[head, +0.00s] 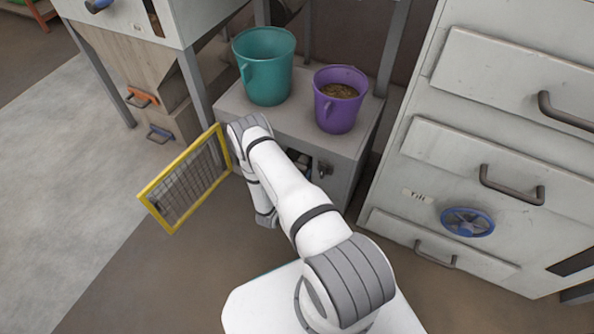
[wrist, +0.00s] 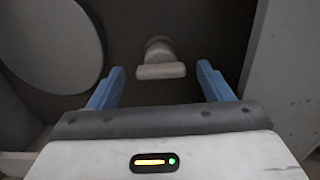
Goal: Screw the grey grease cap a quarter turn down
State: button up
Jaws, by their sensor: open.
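The grey grease cap (wrist: 158,52) shows in the upper middle of the wrist view. It is a round knob with a flat pale crossbar (wrist: 161,71) on its near side, set against a dark surface. My gripper (wrist: 160,72) is open, with its two blue fingers apart, one to the left and one to the right of the cap. The fingers appear clear of the cap, with dark gaps on both sides. In the head view the cap and my fingers are hidden behind my arm and the cabinet.
A large pale round disc (wrist: 52,42) is left of my fingers, and a light panel (wrist: 288,75) is close at right. A yellow-framed mesh guard (head: 156,199) stands open. A teal bucket (head: 264,68) and a purple bucket (head: 337,114) stand on the grey cabinet (head: 232,103).

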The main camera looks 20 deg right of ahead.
jog(key=shift+w+d, duration=0.35)
jog(key=shift+d, duration=0.2)
jog(key=c, duration=1)
jog(key=shift+m, duration=0.4)
